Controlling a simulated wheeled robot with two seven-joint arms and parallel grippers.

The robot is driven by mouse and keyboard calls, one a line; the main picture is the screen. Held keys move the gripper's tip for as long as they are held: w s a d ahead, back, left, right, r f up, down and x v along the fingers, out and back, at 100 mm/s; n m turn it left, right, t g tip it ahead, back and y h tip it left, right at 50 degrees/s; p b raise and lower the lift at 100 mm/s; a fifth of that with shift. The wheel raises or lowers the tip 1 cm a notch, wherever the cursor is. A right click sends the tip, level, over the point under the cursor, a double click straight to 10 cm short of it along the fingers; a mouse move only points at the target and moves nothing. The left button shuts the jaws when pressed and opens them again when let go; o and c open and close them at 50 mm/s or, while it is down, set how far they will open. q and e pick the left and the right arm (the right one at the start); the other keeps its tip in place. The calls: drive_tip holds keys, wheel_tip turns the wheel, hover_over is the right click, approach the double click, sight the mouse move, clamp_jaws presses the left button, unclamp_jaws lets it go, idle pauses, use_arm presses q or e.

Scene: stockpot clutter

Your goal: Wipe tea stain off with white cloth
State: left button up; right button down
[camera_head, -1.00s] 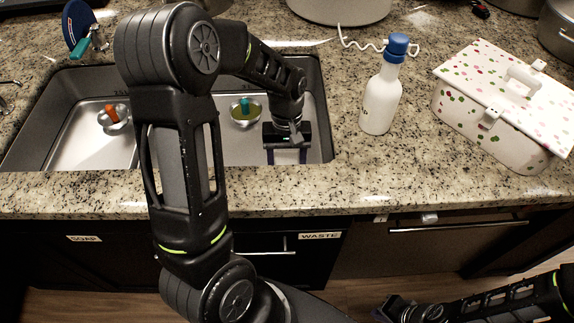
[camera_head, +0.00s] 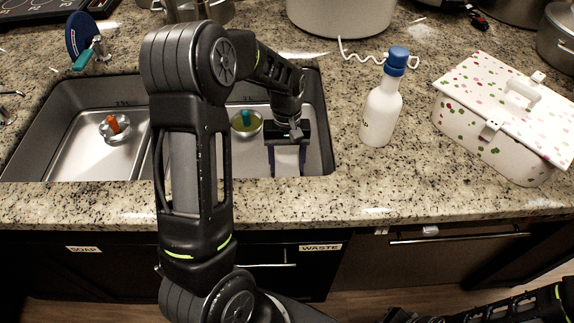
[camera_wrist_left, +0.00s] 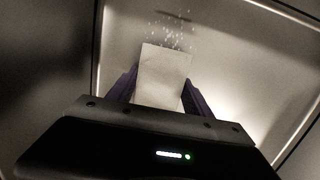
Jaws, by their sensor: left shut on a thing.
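My left gripper (camera_head: 288,172) reaches down into the right sink basin, near its front right corner. It is shut on a white cloth (camera_head: 288,156). In the left wrist view the cloth (camera_wrist_left: 163,75) is a pale, flat, upright piece between the two dark fingers, its top edge sticking out past them. White specks (camera_wrist_left: 172,30) show on the basin surface beyond the cloth. I cannot make out a brown tea stain in either view. My right gripper (camera_head: 394,315) is low at the bottom edge, away from the counter and partly cut off; its jaws are unclear.
The basins have drains with an orange stopper (camera_head: 113,124) and a teal stopper (camera_head: 246,118). A white bottle with a blue cap (camera_head: 381,112) and a spotted box (camera_head: 490,135) stand right of the sink. A large pot (camera_head: 340,15) stands behind. The front counter strip is clear.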

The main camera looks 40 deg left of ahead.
use_arm(q)
drive_tip(key=shift+w+a+f, duration=0.1)
drive_tip(key=shift+w+a, duration=0.4)
drive_tip(key=shift+w, duration=0.1)
drive_tip(key=shift+s+d, duration=0.55)
drive_tip(key=shift+s, duration=0.2)
drive_tip(key=shift+s+d, duration=0.55)
drive_tip(key=shift+s, duration=0.15)
drive_tip(key=shift+s, duration=0.1)
drive_tip(key=shift+s+d+r+p, duration=0.2)
drive_tip(key=shift+s+d+p, duration=0.35)
drive_tip(key=shift+s+d, duration=0.5)
drive_tip(key=shift+s, duration=0.15)
drive_tip(key=shift+s+d+f, duration=0.1)
drive_tip(key=shift+s+d, duration=0.35)
drive_tip(key=shift+s, duration=0.2)
drive_tip(key=shift+s+d+f, duration=0.1)
drive_tip(key=shift+s+d, duration=0.35)
drive_tip(key=shift+s, duration=0.15)
